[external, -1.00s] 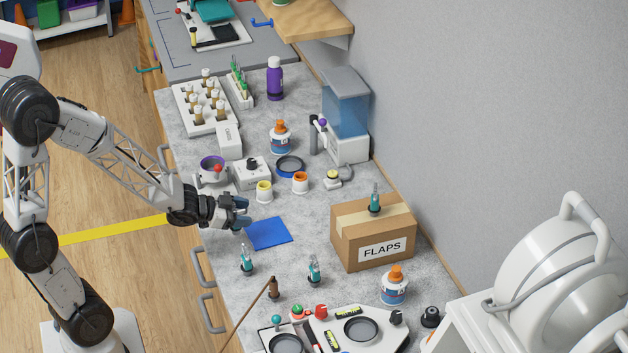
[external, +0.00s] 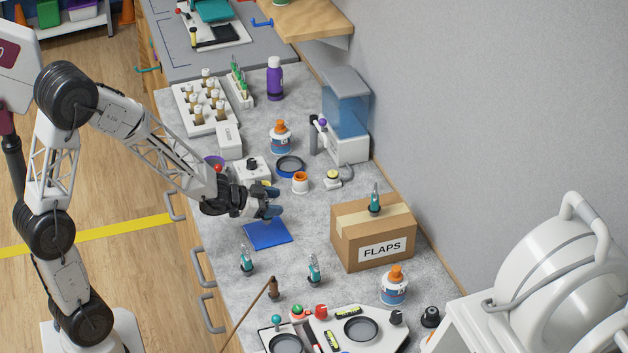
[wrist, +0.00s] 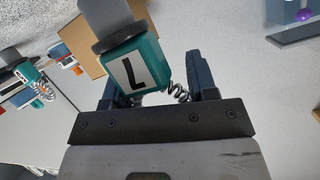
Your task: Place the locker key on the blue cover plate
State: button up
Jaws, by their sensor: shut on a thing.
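My gripper (external: 271,205) is shut on the locker key (wrist: 137,70), a teal block with a black "L" on a white face, a dark collar and a grey shaft. The key sits tilted between the fingers in the wrist view, with a coiled wire beside it. In the external view the held key cannot be made out. The blue cover plate (external: 268,234) lies flat on the grey counter, just below the gripper in the picture. The gripper appears to be above the counter, apart from the plate.
Teal-handled pieces stand upright on the counter (external: 247,260) (external: 314,270), and another is on the FLAPS box (external: 365,249) to the right. An orange-and-white cup (external: 300,183) and a blue-rimmed ring (external: 289,166) lie behind the gripper.

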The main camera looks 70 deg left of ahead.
jog(key=shift+f, duration=0.1)
jog(key=shift+f, duration=1.7)
jog(key=shift+f, duration=0.15)
jog(key=o, duration=1.1)
jog(key=shift+r, duration=0.2)
jog(key=shift+s, duration=0.1)
jog(key=shift+s+r, duration=0.2)
jog(key=shift+s, duration=0.25)
jog(key=shift+v, duration=5.4)
